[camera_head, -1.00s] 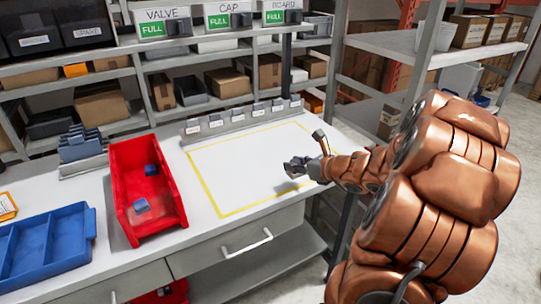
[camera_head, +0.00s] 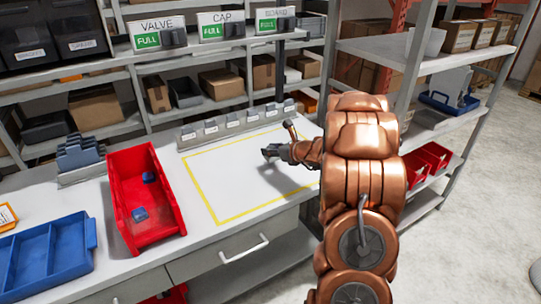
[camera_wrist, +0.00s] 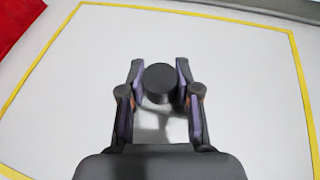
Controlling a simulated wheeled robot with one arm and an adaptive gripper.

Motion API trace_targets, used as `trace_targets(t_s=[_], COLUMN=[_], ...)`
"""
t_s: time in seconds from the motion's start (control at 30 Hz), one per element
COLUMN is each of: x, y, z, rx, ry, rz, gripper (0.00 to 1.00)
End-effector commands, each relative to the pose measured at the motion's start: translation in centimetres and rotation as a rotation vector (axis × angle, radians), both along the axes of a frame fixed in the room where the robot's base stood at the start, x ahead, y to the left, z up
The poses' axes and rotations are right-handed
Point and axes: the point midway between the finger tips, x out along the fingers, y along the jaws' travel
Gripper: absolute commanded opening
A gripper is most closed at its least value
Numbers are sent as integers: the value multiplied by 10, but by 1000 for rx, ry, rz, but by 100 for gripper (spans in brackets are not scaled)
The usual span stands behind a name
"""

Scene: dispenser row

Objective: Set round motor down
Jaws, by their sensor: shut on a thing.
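The round motor (camera_wrist: 160,83) is a dark, short cylinder between the fingers in the wrist view. My gripper (camera_wrist: 159,85) is shut on it, a finger on each side. Beneath is the white table area inside a yellow outline (camera_wrist: 190,8). In the head view my gripper (camera_head: 270,153) is over the middle-right of the yellow-outlined area (camera_head: 212,205). The motor is hard to make out there. A shadow shows below it in the wrist view; I cannot tell whether it touches the table.
A red bin (camera_head: 120,205) with blue pieces stands left of the outline, and a blue divided tray (camera_head: 90,232) farther left. A row of small grey dispensers (camera_head: 237,124) lines the back edge. Shelving (camera_head: 400,52) stands at the right. The outlined area is otherwise clear.

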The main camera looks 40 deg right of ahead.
Motion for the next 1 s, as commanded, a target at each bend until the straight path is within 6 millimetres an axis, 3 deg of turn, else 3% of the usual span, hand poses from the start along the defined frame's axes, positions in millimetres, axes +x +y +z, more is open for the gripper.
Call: trace_targets(t_s=[0.1,0.5,0.97,1.0], x=[7,6,7,7], y=[-1,-1,-1,-1], z=[0,-34,-39,-39], rx=[1,1,2,2], ry=[-1,-1,-3,-3], rz=[1,1,-1,-1], gripper=[0,0,0,34])
